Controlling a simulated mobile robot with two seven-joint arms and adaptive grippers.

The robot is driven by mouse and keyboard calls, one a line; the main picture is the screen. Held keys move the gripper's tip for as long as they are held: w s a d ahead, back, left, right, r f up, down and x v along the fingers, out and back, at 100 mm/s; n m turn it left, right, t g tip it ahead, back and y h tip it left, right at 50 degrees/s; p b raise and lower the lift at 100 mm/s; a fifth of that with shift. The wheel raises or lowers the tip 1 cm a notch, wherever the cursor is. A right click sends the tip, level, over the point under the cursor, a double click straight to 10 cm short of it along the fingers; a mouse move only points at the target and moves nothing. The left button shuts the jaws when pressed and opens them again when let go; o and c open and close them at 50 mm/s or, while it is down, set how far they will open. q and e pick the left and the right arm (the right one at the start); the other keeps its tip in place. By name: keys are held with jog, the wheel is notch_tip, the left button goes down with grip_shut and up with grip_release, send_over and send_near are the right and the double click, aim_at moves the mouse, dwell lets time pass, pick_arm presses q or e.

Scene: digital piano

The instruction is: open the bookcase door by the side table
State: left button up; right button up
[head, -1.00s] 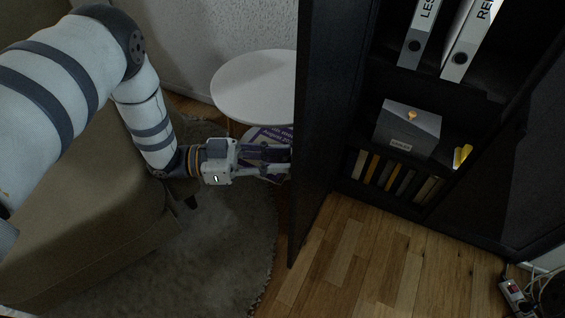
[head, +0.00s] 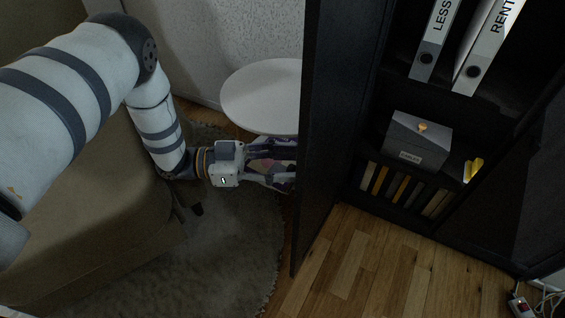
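The black bookcase door (head: 328,120) stands swung out from the bookcase (head: 480,115), seen nearly edge-on, with the shelves behind it exposed. My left gripper (head: 286,165) is on the outer side of the door, to its left in the head view. Its fingers are spread with a gap between them, and their tips are close to the door panel. I cannot tell whether they touch it. No handle shows. The round white side table (head: 262,95) stands behind the gripper, partly hidden by the door. My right gripper is not in view.
The shelves hold white binders (head: 488,45), a grey box (head: 416,142) and several books (head: 400,188). An armchair (head: 100,190) and a grey rug (head: 225,250) lie to the left. A power strip (head: 520,305) is at the lower right. Wooden floor (head: 365,260) in front is clear.

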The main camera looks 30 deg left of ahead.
pick_arm(q)
jog(key=shift+s+a+f, duration=0.1)
jog(key=shift+s+a, duration=0.05)
dwell(0.4)
jog(key=v, duration=1.2)
